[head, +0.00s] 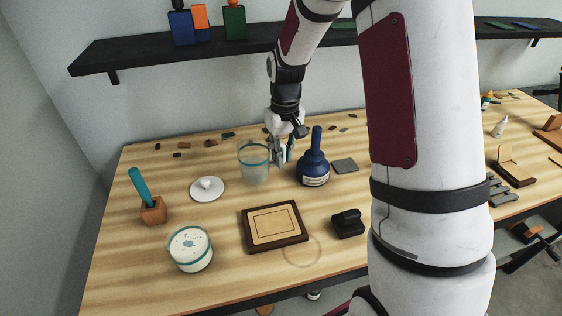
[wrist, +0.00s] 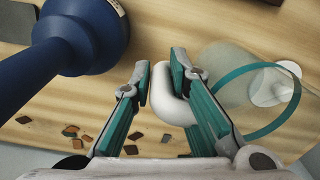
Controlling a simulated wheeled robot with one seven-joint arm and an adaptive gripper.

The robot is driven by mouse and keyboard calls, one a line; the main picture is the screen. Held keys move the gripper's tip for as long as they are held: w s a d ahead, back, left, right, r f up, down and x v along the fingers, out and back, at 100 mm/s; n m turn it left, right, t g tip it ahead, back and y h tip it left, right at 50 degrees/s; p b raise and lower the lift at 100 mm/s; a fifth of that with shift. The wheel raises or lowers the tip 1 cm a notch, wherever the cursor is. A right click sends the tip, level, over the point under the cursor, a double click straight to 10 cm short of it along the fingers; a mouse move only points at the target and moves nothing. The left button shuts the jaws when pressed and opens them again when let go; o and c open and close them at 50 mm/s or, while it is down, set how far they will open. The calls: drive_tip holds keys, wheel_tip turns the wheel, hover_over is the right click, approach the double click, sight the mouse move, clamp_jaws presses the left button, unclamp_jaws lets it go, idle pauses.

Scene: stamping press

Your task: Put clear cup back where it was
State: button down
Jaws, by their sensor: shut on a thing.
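The clear cup (head: 254,164) has a teal band near its rim and stands upright at the back of the table, left of the blue bottle. In the wrist view the clear cup (wrist: 222,62) lies at the right, with its pale curved handle (wrist: 168,100) between the fingers. My gripper (head: 281,152) is at the cup's right side. In the wrist view my gripper (wrist: 160,76) is shut on the handle. I cannot tell whether the cup's base touches the table. A faint ring mark (head: 303,265) shows on the front of the table.
The dark blue bottle (head: 313,170) stands close right of my gripper. A white lid (head: 207,188), a white-filled cup (head: 190,249), a framed wooden board (head: 275,242) and a black stamp (head: 348,223) are around. Small chips lie along the back. Bare wood shows between them.

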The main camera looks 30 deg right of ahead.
drive_tip(key=shift+w, duration=0.55)
drive_tip(key=shift+f+p, duration=0.3)
drive_tip(key=shift+f, duration=1.5)
drive_tip(key=shift+f, duration=0.1)
drive_tip(key=c, duration=1.5)
unclamp_jaws()
drive_tip(key=shift+f, duration=0.1)
drive_tip(key=shift+c, duration=0.2)
wheel_tip(320, 180, up, 12)
drive_tip(key=b, duration=0.1)
drive_tip(key=s+a+r+t, duration=0.2)
drive_tip(key=s+a+r, duration=0.3)
drive_tip(key=s+r, duration=0.6)
drive_tip(key=s+a+t, duration=0.2)
drive_tip(key=s, duration=1.3)
drive_tip(key=shift+a+r+t, duration=0.4)
drive_tip(key=shift+r, duration=0.05)
